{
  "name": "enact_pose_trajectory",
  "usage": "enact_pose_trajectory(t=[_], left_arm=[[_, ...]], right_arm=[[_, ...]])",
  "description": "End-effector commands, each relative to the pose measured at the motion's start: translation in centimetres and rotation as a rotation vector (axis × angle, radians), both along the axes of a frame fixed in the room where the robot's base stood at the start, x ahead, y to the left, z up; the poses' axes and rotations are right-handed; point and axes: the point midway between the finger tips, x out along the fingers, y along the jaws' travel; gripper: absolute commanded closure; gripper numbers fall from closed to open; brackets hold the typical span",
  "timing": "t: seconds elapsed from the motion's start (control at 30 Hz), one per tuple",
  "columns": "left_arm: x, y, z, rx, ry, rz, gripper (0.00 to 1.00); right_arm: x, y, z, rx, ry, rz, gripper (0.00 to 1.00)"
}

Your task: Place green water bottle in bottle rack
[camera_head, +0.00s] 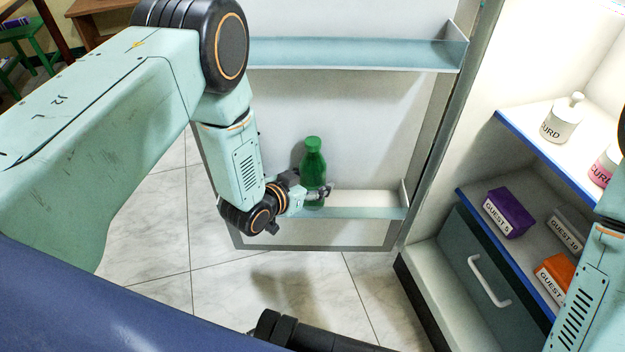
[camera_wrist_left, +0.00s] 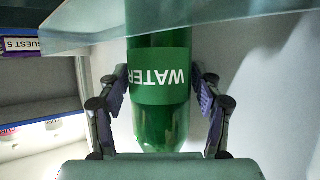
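The green water bottle (camera_head: 314,160) stands upright at the lower door rack (camera_head: 370,212) of the open fridge. In the left wrist view, which is upside down, the bottle (camera_wrist_left: 160,120) shows its WATER label, and its lower part is behind the rack's translucent rim (camera_wrist_left: 230,32). My left gripper (camera_head: 318,191) is at the bottle's lower half. Its fingers (camera_wrist_left: 160,95) stand on either side of the bottle, with a small gap showing on each side. Whether the bottle's base touches the rack floor is hidden. My right gripper is out of view.
An upper door rack (camera_head: 360,54) is empty above the bottle. Fridge shelves at the right hold a white curd container (camera_head: 562,120), a purple GUEST 5 box (camera_head: 508,212) and an orange box (camera_head: 556,277). A drawer (camera_head: 470,262) is below. Tiled floor lies beneath the door.

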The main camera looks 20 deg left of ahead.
Motion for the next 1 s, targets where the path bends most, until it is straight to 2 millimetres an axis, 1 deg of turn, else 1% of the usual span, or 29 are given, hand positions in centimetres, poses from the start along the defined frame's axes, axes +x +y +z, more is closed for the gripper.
enact_pose_trajectory(t=[0.17, 0.23, 0.37, 0.5, 0.7, 0.8, 1.0], left_arm=[[0.1, 0.0, 0.4, 0.0, -0.001, 0.0, 0.35], [-0.4, 0.2, 0.7, 0.0, 0.001, 0.001, 0.35], [-2.4, 0.9, 1.9, -0.001, 0.003, 0.003, 0.35], [-4.9, 1.9, 3.2, -0.002, 0.004, 0.004, 0.35], [-8.1, 3.1, 4.7, -0.001, 0.002, 0.004, 0.35], [-9.1, 3.4, 5.1, 0.0, 0.002, 0.003, 0.35], [-10.0, 3.7, 5.5, -0.001, 0.0, 0.0, 0.35]], right_arm=[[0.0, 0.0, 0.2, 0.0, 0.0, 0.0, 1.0], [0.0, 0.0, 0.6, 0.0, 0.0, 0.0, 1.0], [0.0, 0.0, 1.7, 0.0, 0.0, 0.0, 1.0], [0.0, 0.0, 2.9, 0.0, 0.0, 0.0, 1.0], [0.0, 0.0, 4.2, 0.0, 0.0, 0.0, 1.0], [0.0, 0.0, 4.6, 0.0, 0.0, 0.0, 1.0], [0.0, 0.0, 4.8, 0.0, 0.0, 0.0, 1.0]])
